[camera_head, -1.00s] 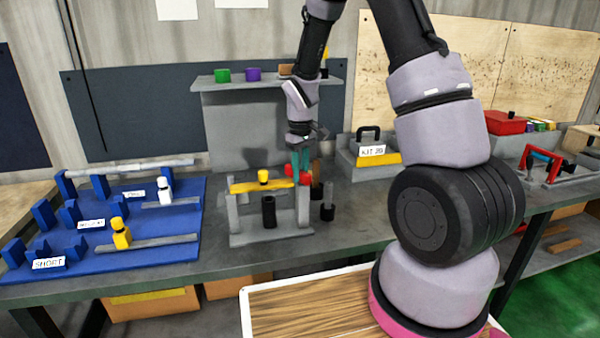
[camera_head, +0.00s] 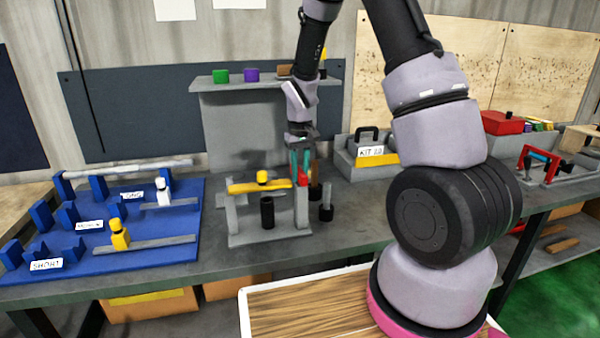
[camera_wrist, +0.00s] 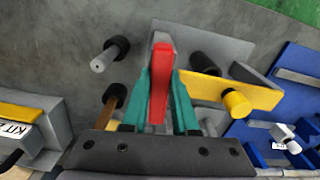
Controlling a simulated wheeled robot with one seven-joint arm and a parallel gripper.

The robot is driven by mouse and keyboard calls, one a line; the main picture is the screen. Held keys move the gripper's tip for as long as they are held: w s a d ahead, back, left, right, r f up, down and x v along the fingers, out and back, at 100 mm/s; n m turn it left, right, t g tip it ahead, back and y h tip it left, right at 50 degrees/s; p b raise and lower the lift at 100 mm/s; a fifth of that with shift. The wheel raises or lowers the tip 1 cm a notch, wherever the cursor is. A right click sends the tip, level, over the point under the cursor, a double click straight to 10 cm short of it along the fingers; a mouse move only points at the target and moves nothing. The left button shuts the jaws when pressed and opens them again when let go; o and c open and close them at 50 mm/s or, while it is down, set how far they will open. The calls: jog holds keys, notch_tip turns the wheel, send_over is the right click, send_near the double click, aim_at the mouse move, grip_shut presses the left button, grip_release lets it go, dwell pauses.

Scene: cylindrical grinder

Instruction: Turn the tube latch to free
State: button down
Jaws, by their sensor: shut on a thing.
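The red latch (camera_head: 302,183) sits on top of the right upright of a grey fixture (camera_head: 270,238). My gripper (camera_head: 301,160) reaches down from above, its teal fingers shut on the red latch. In the wrist view the latch (camera_wrist: 161,70) stands between the two fingers, and its red end extends past the fingertips. A yellow bar (camera_head: 243,188) with a yellow knob (camera_head: 263,176) spans the fixture, its right end close beside the latch. The latch's pivot is hidden.
A blue rack (camera_head: 150,255) lies to the left. A grey kit box (camera_head: 352,160) stands behind right. A shelf panel (camera_head: 240,135) rises behind.

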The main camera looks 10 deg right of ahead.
jog(key=c, duration=0.7)
grip_release()
jog(key=shift+r, duration=0.1)
notch_tip(320, 180, up, 11)
jog(key=shift+f, duration=0.2)
jog(key=shift+r, duration=0.1)
notch_tip(320, 180, up, 6)
jog(key=m+t, duration=0.1)
send_over(300, 171)
jog(key=s+d, duration=0.1)
jog(key=s, duration=0.2)
jog(key=s+d+r+m+t+y, duration=0.1)
jog(key=s+d+r+m+t, duration=0.1)
jog(key=s+r, duration=0.45)
jog(key=s+r+m+t, duration=0.1)
jog(key=s+r, duration=0.1)
jog(key=s, duration=0.2)
jog(key=s+d+r+t, duration=0.1)
jog(key=s+r, duration=0.1)
jog(key=s, duration=0.2)
jog(key=s+r+m+t+y, duration=0.1)
jog(key=s+r+t, duration=0.1)
jog(key=s, duration=0.3)
jog(key=shift+d+r+m, duration=0.2)
jog(key=shift+r+m, duration=0.1)
jog(key=shift+r, duration=0.15)
